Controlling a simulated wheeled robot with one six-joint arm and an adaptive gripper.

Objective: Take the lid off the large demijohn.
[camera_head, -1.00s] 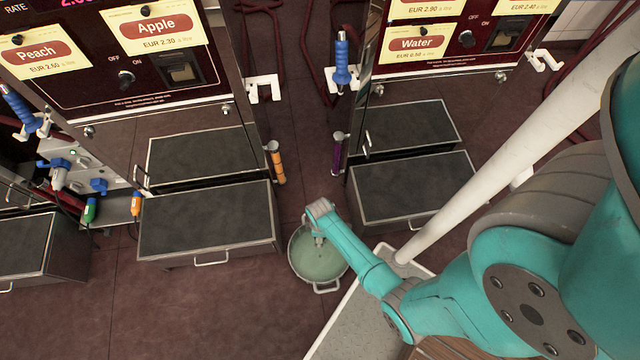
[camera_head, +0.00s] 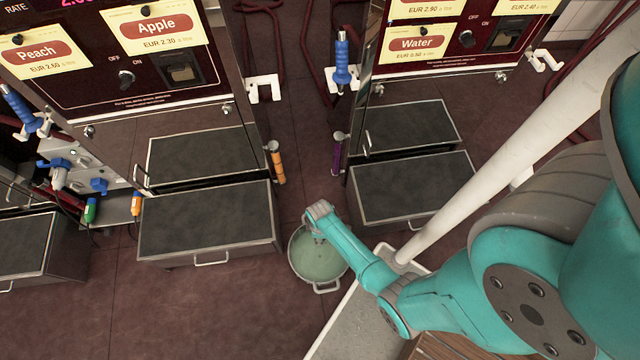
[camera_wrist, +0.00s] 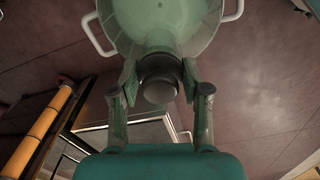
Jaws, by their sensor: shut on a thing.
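The large demijohn (camera_head: 318,268) is a pale green, rounded vessel with white side handles. It stands on the floor below my arm, and its body (camera_wrist: 200,30) fills the top of the wrist view. A dark round lid (camera_wrist: 158,88) sits between my two fingertips, by the demijohn's neck. My gripper (camera_wrist: 158,78) is shut on the lid, a finger on each side. In the head view my gripper (camera_head: 319,238) is over the demijohn and my wrist hides the lid. I cannot tell whether the lid still touches the neck.
Pump cabinets with dark step platforms (camera_head: 207,222) and (camera_head: 415,190) stand to the left and right. An orange tube (camera_head: 277,163) and a purple tube (camera_head: 337,155) hang on the cabinet sides. A white pole (camera_head: 480,160) rises at right. Floor at the lower left is clear.

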